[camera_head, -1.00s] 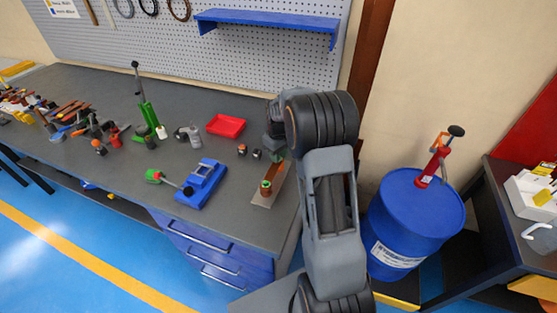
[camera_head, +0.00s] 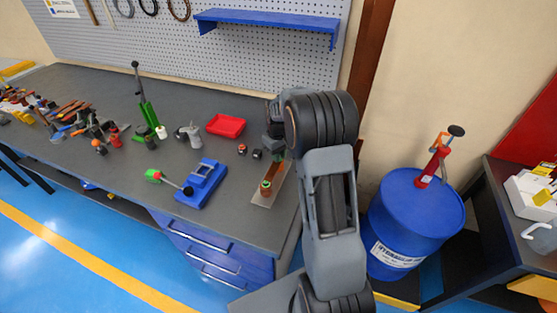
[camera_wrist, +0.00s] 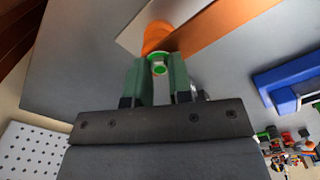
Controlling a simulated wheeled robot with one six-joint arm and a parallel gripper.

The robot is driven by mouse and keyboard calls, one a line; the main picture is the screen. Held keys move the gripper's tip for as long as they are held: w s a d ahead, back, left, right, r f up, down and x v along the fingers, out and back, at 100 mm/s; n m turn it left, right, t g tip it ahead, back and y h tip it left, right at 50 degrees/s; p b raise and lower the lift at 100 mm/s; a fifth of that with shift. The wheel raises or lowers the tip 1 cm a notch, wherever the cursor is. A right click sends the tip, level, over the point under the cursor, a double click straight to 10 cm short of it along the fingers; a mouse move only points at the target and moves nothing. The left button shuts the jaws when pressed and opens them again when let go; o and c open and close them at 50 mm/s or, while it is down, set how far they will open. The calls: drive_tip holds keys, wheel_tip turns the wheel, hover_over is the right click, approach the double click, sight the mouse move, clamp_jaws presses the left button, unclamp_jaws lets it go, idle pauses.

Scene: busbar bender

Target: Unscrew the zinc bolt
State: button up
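In the head view, this small orange-and-green stack (camera_head: 266,186) stands on a flat plate (camera_head: 262,200) near the bench's right front edge. My gripper (camera_wrist: 159,62) has two green fingers with a clear gap between them. They point at the stack, one fingertip to each side of the bolt head. I see no finger pressed on it. In the head view my arm partly hides the fingers.
A blue device (camera_head: 202,184) with a green-ended lever lies left of the plate. A red tray (camera_head: 226,126) and small dark parts (camera_head: 257,154) lie behind. Tools crowd the bench's left side. A blue drum (camera_head: 413,220) stands right of the bench.

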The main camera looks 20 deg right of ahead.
clamp_jaws()
drive_tip(key=n, duration=0.2)
drive_tip(key=shift+n, duration=0.3)
drive_tip(key=n, duration=0.3)
drive_tip(key=shift+n, duration=0.3)
drive_tip(key=shift+n, duration=0.6)
drive_tip(key=n, duration=0.3)
drive_tip(key=shift+n, duration=0.6)
